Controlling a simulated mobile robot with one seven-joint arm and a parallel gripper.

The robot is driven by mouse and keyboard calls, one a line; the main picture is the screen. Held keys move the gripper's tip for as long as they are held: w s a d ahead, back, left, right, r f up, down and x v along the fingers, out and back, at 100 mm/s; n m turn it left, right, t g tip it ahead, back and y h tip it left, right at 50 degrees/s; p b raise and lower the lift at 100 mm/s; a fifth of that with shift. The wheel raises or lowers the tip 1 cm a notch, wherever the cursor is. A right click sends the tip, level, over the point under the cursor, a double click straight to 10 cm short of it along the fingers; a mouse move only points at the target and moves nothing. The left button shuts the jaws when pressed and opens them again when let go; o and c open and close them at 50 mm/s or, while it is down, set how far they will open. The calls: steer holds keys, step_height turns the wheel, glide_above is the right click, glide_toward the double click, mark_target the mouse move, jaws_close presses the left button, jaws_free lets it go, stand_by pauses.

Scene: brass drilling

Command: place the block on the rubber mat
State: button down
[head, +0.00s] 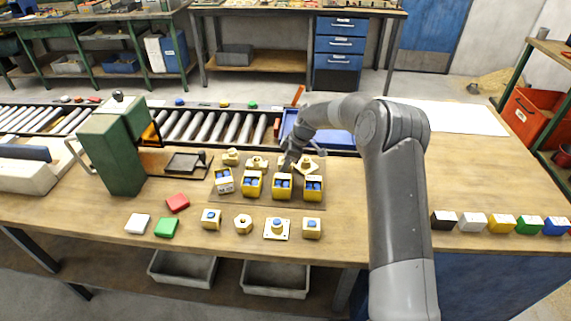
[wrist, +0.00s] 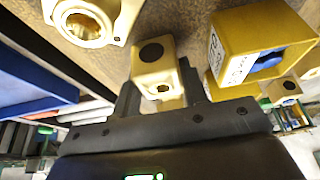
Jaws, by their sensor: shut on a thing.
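My gripper (head: 289,161) is at the back row of brass parts, behind the yellow boxes. In the wrist view its two dark fingers (wrist: 158,92) are shut on a pale brass block (wrist: 152,58) with a dark round spot on one face and a hole in another. In the head view the block is mostly hidden by my gripper. I cannot tell whether it touches the surface below. A brown mat-like sheet (head: 265,206) lies under the boxes. I cannot tell which is the rubber mat.
Yellow boxes with blue insides (head: 282,187) stand just in front of my gripper. A flanged brass part (head: 307,169) is close on its right. More brass parts (head: 276,229) line the front. The green machine (head: 115,150) stands left. Coloured blocks (head: 501,223) sit at the right edge.

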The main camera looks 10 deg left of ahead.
steer(key=shift+f, duration=0.25)
steer(key=shift+f, duration=0.15)
steer(key=c, duration=0.8)
jaws_free()
steer(key=shift+c, duration=0.2)
steer(key=v, duration=1.2)
